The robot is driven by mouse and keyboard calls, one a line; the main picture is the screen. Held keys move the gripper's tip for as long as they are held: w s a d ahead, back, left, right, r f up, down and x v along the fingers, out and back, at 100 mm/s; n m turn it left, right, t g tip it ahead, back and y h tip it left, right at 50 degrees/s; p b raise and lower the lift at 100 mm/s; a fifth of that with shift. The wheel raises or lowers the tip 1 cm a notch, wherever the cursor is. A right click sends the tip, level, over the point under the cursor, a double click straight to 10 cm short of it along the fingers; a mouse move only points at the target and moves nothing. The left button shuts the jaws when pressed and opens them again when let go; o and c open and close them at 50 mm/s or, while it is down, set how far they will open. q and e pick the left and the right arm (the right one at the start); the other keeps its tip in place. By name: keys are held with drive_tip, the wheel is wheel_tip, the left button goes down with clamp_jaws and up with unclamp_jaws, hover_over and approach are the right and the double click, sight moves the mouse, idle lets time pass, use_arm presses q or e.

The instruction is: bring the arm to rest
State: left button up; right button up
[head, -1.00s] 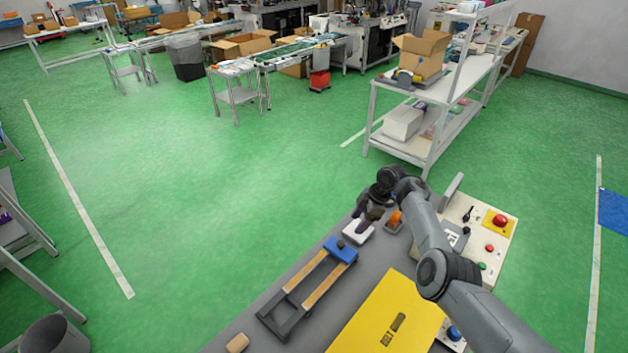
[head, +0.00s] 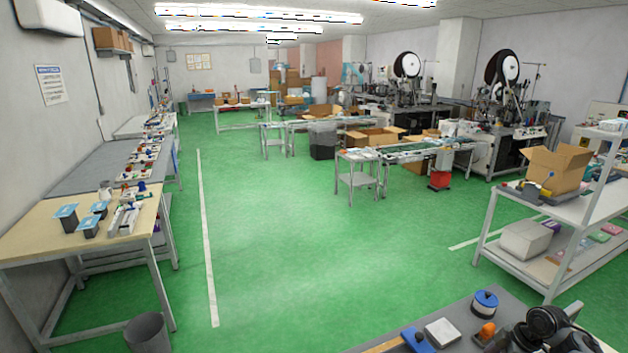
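My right arm shows at the bottom right corner of the head view, with its dark wrist (head: 545,325) over the grey bench (head: 462,310). The fingers of my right gripper cannot be made out, so I cannot tell whether it is open or shut. My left gripper and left arm are out of view. Just left of the wrist stand a round blue-topped piece (head: 485,302), a small orange piece (head: 487,332) and a white block (head: 442,333). A blue block (head: 417,341) lies at the bottom edge.
A white shelf rack (head: 580,208) with an open cardboard box (head: 556,168) stands beyond the bench at right. A wooden-topped table (head: 40,232) and a bin (head: 147,334) are at left. The green floor (head: 300,250) between is clear.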

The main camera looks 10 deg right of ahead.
drive_tip(key=s+d+r+m+g+h, duration=0.15)
drive_tip(key=s+d+m+h, duration=0.35)
drive_tip(key=s+d+h, duration=0.55)
drive_tip(key=s+a+f, duration=0.1)
drive_tip(key=s+a, duration=0.1)
drive_tip(key=a, duration=0.4)
drive_tip(key=s+a+f+t, duration=0.1)
drive_tip(key=s+a, duration=0.2)
drive_tip(key=a, duration=0.3)
drive_tip(key=s+a+f+t, duration=0.1)
drive_tip(key=s+a+f, duration=0.1)
drive_tip(key=a, duration=0.5)
drive_tip(key=shift+s+y, duration=0.35)
drive_tip(key=shift+s, duration=0.35)
drive_tip(key=s+a+m+y, duration=0.25)
drive_tip(key=s+a, duration=0.35)
drive_tip(key=a, duration=0.7)
drive_tip(key=s+a+m+y, duration=0.2)
drive_tip(key=s+a+y, duration=0.3)
drive_tip(key=a, duration=0.7)
use_arm(q)
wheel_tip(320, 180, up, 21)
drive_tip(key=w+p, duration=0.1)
drive_tip(key=p, duration=2)
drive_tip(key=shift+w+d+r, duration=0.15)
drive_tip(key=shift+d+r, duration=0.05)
use_arm(e)
wheel_tip(320, 180, up, 21)
drive_tip(key=shift+s+a+h, duration=0.3)
drive_tip(key=shift+s+h, duration=0.15)
